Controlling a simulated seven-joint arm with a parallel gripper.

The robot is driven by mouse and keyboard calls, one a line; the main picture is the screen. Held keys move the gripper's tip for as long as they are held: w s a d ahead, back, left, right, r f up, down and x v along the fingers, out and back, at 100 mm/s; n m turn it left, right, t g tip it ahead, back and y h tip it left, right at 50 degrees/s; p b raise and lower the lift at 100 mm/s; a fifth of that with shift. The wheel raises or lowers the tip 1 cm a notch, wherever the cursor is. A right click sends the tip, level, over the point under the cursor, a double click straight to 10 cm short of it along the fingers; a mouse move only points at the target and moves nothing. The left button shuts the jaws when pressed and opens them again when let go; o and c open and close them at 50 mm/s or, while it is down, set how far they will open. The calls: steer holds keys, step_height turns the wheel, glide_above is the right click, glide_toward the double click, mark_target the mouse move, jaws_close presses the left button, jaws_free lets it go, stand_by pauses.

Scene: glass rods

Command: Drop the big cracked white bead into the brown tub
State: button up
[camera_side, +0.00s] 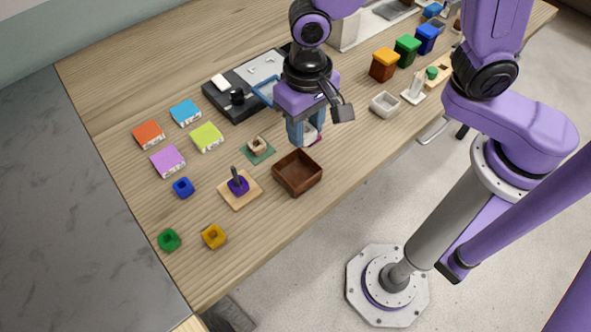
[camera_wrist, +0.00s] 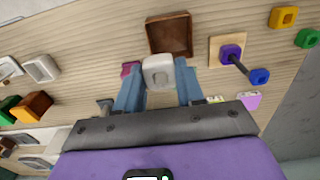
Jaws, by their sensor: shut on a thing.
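My gripper (camera_wrist: 159,80) is shut on a white bead (camera_wrist: 159,72), a rounded block with a hole, held between the blue fingers. Cracks on it are too small to make out. In the side view my gripper (camera_side: 305,135) is above the table, just behind the brown tub, and the bead is mostly hidden by the fingers. The brown tub (camera_side: 297,173) is a square, open wooden box near the table's front edge. It looks empty, and it also shows in the wrist view (camera_wrist: 169,35), beyond the bead. The bead is not over the tub's opening.
A purple bead on a peg board (camera_side: 240,188) stands left of the tub. A beige bead (camera_side: 258,145) sits on a green mat. A pink thing (camera_wrist: 130,69) lies by the fingers. Loose blue, green and yellow beads lie farther left; a white tray (camera_side: 384,104) is right.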

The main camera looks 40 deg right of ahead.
steer(key=shift+f, duration=1.55)
steer(key=o, duration=1.1)
steer(key=shift+r, duration=0.1)
step_height(320, 180, up, 17)
steer(key=shift+r, duration=0.15)
steer(key=shift+d, duration=0.1)
steer(key=s+d+f+n, duration=0.2)
steer(key=s+d+n, duration=0.2)
steer(key=d, duration=0.2)
steer(key=s+d+f+n, duration=0.3)
steer(key=s+d+n, duration=0.1)
steer(key=d, duration=0.3)
steer(key=s+d+f+n, duration=0.2)
steer(key=s+d+n, duration=0.2)
steer(key=d, duration=0.2)
steer(key=shift+s+d+f+n, duration=0.25)
steer(key=shift+d+n, duration=0.05)
steer(key=shift+d, duration=0.05)
